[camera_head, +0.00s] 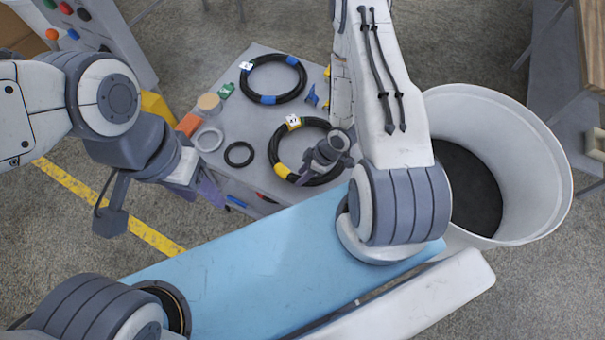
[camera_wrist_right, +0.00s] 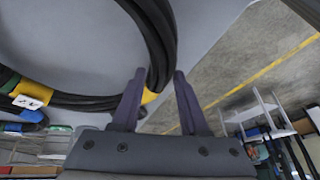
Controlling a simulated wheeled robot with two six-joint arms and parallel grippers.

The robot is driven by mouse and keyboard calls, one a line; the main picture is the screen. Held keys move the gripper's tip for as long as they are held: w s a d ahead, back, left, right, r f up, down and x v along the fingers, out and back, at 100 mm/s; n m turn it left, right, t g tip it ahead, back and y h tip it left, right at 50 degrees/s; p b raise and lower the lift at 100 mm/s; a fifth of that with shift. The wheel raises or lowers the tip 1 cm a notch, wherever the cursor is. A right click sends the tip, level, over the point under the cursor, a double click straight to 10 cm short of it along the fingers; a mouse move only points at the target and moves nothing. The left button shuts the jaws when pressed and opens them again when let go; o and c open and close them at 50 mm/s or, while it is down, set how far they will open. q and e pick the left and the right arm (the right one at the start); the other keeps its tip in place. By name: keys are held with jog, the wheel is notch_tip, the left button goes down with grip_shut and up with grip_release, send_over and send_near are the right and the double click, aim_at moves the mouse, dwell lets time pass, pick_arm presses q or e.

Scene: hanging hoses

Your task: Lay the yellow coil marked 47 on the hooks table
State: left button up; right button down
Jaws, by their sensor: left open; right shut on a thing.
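The yellow coil (camera_head: 273,150), a black hose ring with yellow tape and a white tag, is over the right part of the grey table (camera_head: 232,118). The tag's number is too small to read surely. My right gripper (camera_head: 302,172) is shut on the coil's near side, by the yellow tape. In the right wrist view the black hose (camera_wrist_right: 155,45) passes between the fingers (camera_wrist_right: 158,75), and the tag (camera_wrist_right: 28,102) shows at left. I cannot tell whether the coil rests on the table or is slightly raised. My left gripper (camera_head: 208,192) is open and empty beside the table's left edge.
A second black coil with blue tape (camera_head: 275,97) lies at the back of the table. A grey ring (camera_head: 207,139), a small black ring (camera_head: 239,154) and an orange block (camera_head: 189,124) lie at left. A large white bin (camera_head: 525,165) stands at right.

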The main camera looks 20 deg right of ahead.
jog(key=shift+f, duration=0.7)
jog(key=shift+c, duration=2.1)
grip_release()
jog(key=shift+d+r, duration=0.1)
